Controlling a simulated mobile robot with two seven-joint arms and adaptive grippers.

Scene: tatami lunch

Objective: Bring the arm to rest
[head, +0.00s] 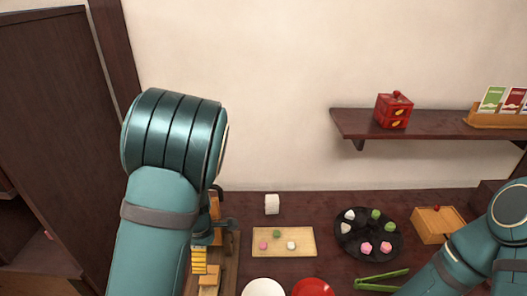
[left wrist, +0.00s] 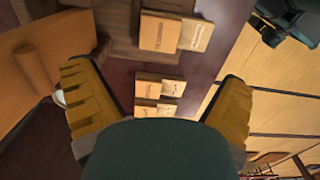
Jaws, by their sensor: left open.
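My left arm rises at the left of the head view and bends at a large teal joint, with its forearm hanging toward the table. My left gripper (head: 200,261) is partly hidden behind the arm, near the table's left end. In the left wrist view the left gripper (left wrist: 157,95) shows two yellow ridged fingers spread wide with nothing between them. Small wooden blocks or boxes with dark markings (left wrist: 160,90) lie beyond the fingers.
The dark table holds a bamboo mat (head: 258,250) with small sweets, a black round tray (head: 368,252), a wooden box (head: 437,223), a white block (head: 271,204), green tongs (head: 382,281), a white plate (head: 263,288) and a red plate (head: 313,288). A wall shelf (head: 430,124) holds a red box (head: 394,110).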

